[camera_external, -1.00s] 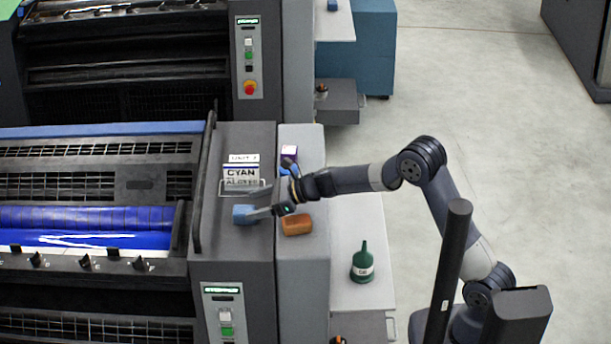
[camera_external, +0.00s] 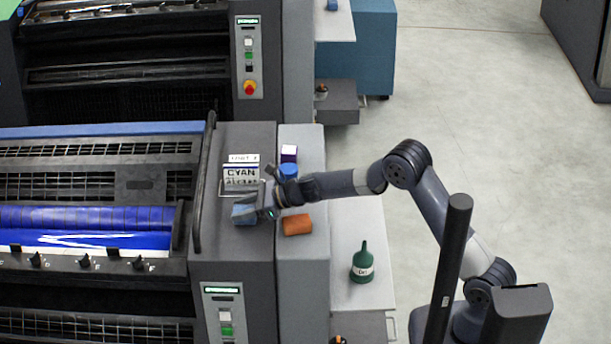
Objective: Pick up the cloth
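The cloth (camera_external: 243,211) is a small folded blue piece on the dark grey top of the press unit, just below the CYAN label plate. My gripper (camera_external: 256,210) reaches in from the right, low over the cloth, and its fingers overlap the cloth's right side and edges. Part of the cloth is hidden by the fingers. I cannot tell whether the fingers are closed on it or only around it.
An orange-brown block (camera_external: 297,225) lies close below my wrist on the grey ledge. A blue-topped item (camera_external: 289,170) and a purple-and-white box (camera_external: 289,153) are above it. A green bottle (camera_external: 363,262) stands on the lower side shelf. A dark rail (camera_external: 203,180) runs left of the cloth.

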